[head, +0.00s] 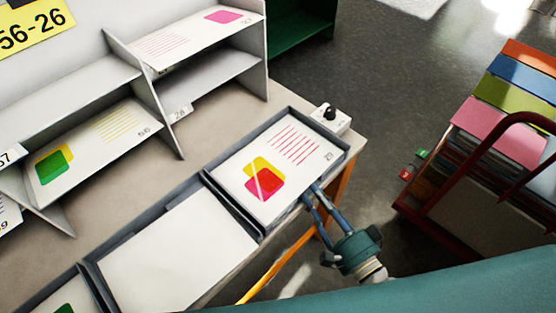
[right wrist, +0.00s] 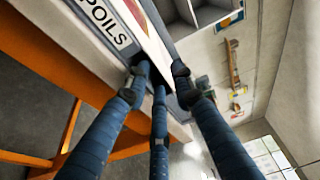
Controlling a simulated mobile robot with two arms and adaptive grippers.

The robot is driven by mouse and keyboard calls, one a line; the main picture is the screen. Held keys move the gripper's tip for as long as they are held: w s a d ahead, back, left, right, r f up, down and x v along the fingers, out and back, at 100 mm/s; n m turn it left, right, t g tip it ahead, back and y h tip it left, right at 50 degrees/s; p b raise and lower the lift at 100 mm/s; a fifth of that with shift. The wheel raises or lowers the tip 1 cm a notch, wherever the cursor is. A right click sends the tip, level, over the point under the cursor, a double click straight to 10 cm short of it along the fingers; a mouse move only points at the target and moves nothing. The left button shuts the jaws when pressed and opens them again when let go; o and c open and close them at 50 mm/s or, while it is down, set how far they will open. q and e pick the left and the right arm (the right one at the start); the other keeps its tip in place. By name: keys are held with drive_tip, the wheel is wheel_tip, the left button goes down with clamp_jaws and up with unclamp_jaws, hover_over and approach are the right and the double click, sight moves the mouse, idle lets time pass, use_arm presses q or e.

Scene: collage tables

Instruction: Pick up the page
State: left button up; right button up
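A white page (head: 290,146) with pink lines and overlapping yellow and red squares lies in a dark-rimmed tray (head: 259,228) at the table's front edge. My right gripper (head: 314,191) reaches in from below right, its fingertips at the tray's front edge beside the page. In the right wrist view its blue fingers (right wrist: 160,82) point at the tray front, the tips close to a sliver of white and red. I cannot tell whether they touch or pinch the page. My left gripper is not in view.
A second tray holds a blank white sheet (head: 180,250). A shelf rack (head: 140,70) with more printed pages stands behind. A small white box with a black knob (head: 330,115) sits at the corner. A red-framed cart of coloured sheets (head: 500,130) stands right, across open floor.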

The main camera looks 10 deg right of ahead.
sight(302, 178)
drive_tip(key=x, duration=0.6)
drive_tip(key=shift+w+a+p, duration=0.15)
drive_tip(key=shift+w+p, duration=0.2)
drive_tip(key=shift+s, duration=0.1)
drive_tip(key=shift+c, duration=0.3)
clamp_jaws()
